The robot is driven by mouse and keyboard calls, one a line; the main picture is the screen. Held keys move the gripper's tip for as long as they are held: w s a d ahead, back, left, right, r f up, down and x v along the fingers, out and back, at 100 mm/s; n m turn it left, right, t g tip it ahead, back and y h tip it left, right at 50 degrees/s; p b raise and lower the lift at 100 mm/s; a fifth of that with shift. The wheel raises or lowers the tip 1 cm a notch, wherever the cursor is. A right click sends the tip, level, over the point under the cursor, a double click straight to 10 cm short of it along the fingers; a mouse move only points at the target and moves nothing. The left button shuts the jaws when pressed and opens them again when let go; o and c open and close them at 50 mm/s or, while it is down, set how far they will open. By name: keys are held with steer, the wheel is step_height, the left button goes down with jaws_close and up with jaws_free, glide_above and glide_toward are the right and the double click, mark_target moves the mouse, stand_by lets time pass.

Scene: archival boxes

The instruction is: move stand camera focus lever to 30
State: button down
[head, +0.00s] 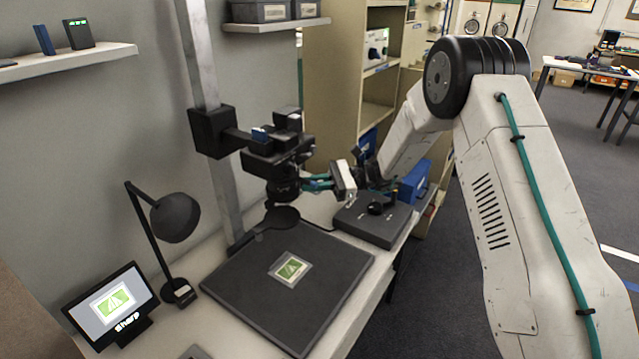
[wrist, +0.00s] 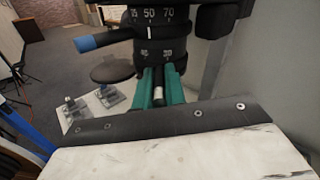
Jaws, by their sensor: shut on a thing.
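The stand camera (head: 275,155) is on a grey column, lens (head: 284,190) pointing down at the board. My gripper (head: 312,183) reaches in from the right at lens height. In the wrist view, its teal fingers (wrist: 158,86) are closed on a short dark lever with a pale end (wrist: 157,94), below the lens rings. I take this to be the focus lever. The upper ring (wrist: 155,15) shows 50 and 70 with a white mark near 50. The lower ring's numbers (wrist: 155,53) are too small to read surely. A blue-tipped lever (wrist: 90,43) sticks out left from the lens.
A dark baseboard (head: 235,285) holds a green picture card (head: 291,268). The monitor (head: 110,305) shows a green picture and the word "sharp". A desk lamp (head: 175,218) stands at left. A control box with a knob (head: 372,222) and a blue bin (head: 415,182) lie right.

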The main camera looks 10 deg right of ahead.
steer(key=c, duration=1.5)
jaws_free()
steer(key=shift+a, duration=0.1)
steer(key=shift+o, duration=0.2)
steer(key=d, duration=0.8)
steer(key=shift+w, duration=0.25)
